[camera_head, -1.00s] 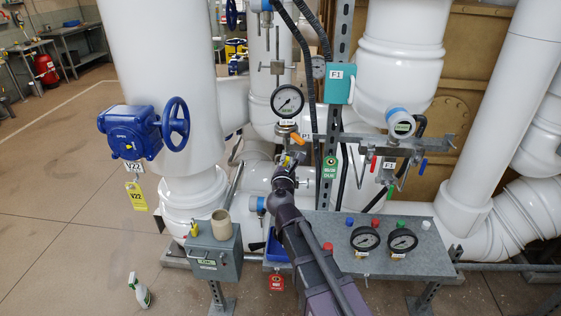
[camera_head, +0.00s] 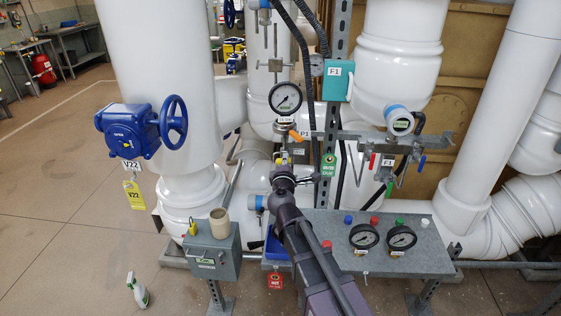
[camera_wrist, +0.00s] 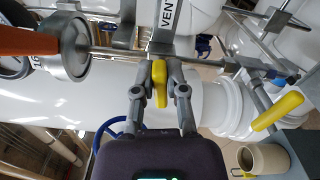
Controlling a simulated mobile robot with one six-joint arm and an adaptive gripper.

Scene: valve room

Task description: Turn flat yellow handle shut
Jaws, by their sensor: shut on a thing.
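The yellow handle (camera_wrist: 159,83) is between the two fingers of my gripper (camera_wrist: 159,93) in the wrist view. The fingers are closed around it, one on each side, and it appears narrow, edge-on. It sits just below a metal plate lettered "VENT" (camera_wrist: 165,28). In the head view my gripper (camera_head: 282,170) is at the small piping below the round gauge (camera_head: 285,98). A bit of yellow shows at its tip there, and the wrist hides most of the handle.
A second yellow lever (camera_wrist: 278,111) is to the right in the wrist view. An orange lever (camera_head: 295,135) is just above my gripper. A green tag (camera_head: 328,165) and upright strut stand close on the right. A beige cup (camera_head: 220,222) stands on the grey box (camera_head: 212,253).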

